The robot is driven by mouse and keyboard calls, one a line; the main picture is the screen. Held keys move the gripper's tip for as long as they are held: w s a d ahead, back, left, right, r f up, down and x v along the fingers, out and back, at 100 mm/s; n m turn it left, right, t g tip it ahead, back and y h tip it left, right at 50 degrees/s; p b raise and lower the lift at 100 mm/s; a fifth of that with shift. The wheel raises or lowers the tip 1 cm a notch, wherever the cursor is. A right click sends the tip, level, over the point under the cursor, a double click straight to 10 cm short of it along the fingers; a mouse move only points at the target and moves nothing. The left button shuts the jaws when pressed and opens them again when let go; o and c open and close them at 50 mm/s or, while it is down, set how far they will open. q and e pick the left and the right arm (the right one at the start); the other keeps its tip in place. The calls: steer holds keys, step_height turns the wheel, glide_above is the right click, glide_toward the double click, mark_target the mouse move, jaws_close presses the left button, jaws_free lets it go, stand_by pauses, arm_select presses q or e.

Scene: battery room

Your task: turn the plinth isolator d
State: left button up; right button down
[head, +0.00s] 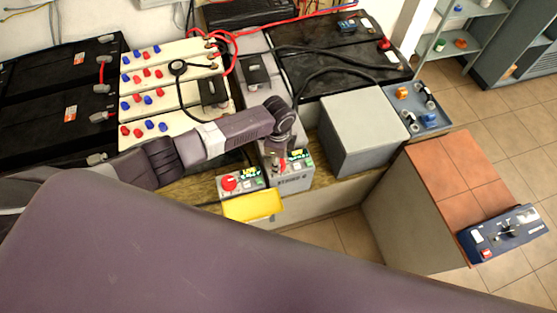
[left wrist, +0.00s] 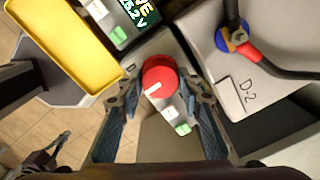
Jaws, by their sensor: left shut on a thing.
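A red round isolator knob (left wrist: 160,74) with a white mark sits on a grey box (head: 292,182) at the front of the bench. The lettering on the box front is too small to read surely. My left gripper (head: 277,156) comes down on this box from above. In the left wrist view its fingers (left wrist: 163,86) stand on both sides of the knob and are shut on it. The white mark points toward the lower left. In the head view the gripper partly hides the knob. My right gripper is not in view.
A battery labelled D-2 (left wrist: 243,98) is close by. A grey box (head: 360,130) stands to the right. A blue device (head: 503,232) lies on the red-topped cabinet (head: 455,180).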

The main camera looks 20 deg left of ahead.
arm_select(q)
steer(key=shift+m, duration=0.4)
steer(key=o, duration=0.9)
steer(key=shift+r, duration=0.1)
step_height(320, 180, up, 12)
steer(key=shift+s, duration=0.15)
stand_by(0.4)
